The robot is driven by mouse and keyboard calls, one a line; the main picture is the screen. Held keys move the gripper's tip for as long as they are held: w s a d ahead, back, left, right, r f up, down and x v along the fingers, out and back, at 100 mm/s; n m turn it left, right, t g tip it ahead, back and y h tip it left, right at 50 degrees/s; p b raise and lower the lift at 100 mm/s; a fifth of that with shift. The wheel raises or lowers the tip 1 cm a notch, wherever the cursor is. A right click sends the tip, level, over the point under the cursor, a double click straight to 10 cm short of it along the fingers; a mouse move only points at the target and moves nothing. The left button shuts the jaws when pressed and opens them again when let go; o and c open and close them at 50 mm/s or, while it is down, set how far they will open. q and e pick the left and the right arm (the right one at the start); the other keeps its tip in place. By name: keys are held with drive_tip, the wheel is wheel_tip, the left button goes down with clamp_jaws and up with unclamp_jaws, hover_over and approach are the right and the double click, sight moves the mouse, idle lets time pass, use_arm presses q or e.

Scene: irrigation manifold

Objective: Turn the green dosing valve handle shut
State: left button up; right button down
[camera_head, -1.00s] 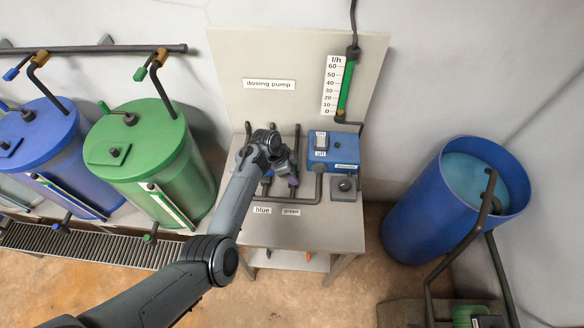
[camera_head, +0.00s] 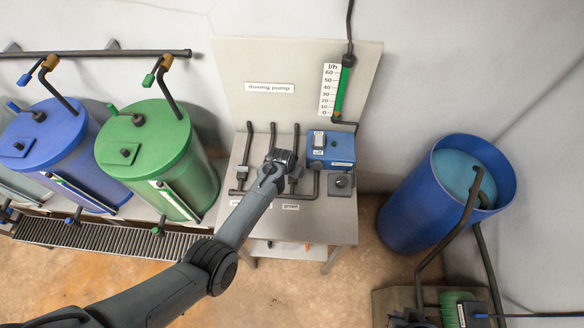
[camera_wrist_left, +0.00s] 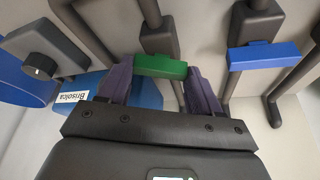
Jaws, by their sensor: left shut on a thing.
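The green dosing valve handle (camera_wrist_left: 160,66) is a short green bar in the left wrist view. It lies crosswise to its dark pipe. My left gripper (camera_wrist_left: 160,71) is shut on it, with one purple finger at each end of the bar. In the head view my left wrist (camera_head: 274,168) is over the bench and hides the green handle and the fingers. My right gripper is not in view.
A blue handle (camera_wrist_left: 263,55) sits on a neighbouring pipe, also crosswise. A flow gauge (camera_head: 343,90) is on the back panel. Blue and green tanks (camera_head: 160,150) stand left.

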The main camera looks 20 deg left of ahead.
use_arm(q)
drive_tip(key=n+y, duration=0.1)
drive_tip(key=n, duration=0.2)
drive_tip(key=shift+d+n, duration=0.15)
drive_tip(key=shift+n, duration=0.25)
drive_tip(key=shift+n+y, duration=0.4)
drive_tip(key=shift+n, duration=0.2)
drive_tip(key=o, duration=1.1)
drive_tip(key=shift+c, duration=0.2)
drive_tip(key=shift+r, duration=0.1)
